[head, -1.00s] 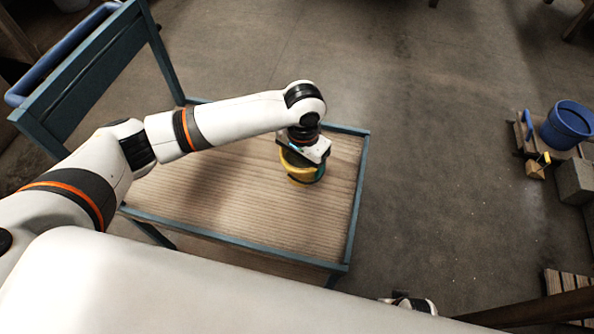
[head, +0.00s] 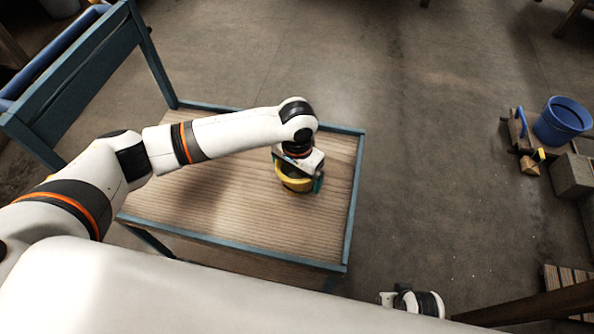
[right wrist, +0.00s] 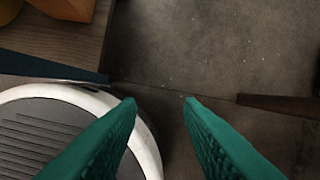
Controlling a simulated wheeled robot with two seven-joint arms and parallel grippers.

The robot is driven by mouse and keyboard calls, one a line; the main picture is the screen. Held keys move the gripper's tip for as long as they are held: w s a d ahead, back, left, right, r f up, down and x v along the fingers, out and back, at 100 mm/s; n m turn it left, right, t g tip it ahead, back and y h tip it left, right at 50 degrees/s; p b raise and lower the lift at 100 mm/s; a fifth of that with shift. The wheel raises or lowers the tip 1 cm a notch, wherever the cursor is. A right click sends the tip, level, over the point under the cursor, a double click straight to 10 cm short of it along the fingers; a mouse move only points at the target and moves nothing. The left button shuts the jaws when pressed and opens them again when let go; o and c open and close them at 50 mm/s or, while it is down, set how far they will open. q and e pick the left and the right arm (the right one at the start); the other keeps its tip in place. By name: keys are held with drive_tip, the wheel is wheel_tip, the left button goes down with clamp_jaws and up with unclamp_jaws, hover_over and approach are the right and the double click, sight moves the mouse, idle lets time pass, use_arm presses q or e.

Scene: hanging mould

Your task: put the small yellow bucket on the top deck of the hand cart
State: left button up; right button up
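The small yellow bucket (head: 291,181) is over the right part of the hand cart's wooden top deck (head: 230,225). My left gripper (head: 304,178) is directly above it, with a teal finger against its right side. The bucket moves together with this gripper, so it looks held. The gripper partly hides it, and I cannot tell whether its base touches the deck. My right gripper (right wrist: 160,100) is open and empty in the right wrist view, off the cart. In the head view only a small part of the right arm shows at the bottom.
A blue bucket (head: 563,121) stands at the right by grey blocks (head: 572,176) and a small wooden piece. The cart's blue push handle (head: 45,55) rises at the upper left. An orange box (right wrist: 66,8) shows in the right wrist view. Open floor lies right of the cart.

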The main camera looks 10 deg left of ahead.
use_arm(q)
drive_tip(key=shift+r, duration=0.2)
wheel_tip(320, 180, up, 12)
drive_tip(key=p, duration=0.3)
use_arm(e)
drive_tip(key=s+f, duration=0.5)
drive_tip(key=f, duration=0.3)
drive_tip(key=shift+d+f+g, duration=0.3)
drive_tip(key=shift+f, duration=0.05)
use_arm(q)
drive_tip(key=shift+f, duration=0.1)
